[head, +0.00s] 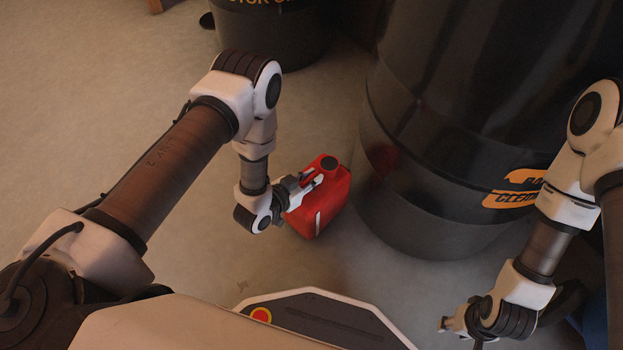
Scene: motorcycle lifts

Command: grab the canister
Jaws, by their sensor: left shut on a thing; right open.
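The canister (331,209) is red with a dark round cap on top. It is left of a large black drum, close to the floor; I cannot tell whether it touches the floor. My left gripper (312,182) is shut on the canister at its upper left side, near the handle. The gripper hides part of that side. My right gripper (447,325) is at the lower right, open and apart from the canister. Its fingertips are small and partly hidden in this view.
Another dark drum (270,40) stands at the top. The concrete floor (90,90) is clear on the left. A blue thing (597,310) shows at the lower right edge.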

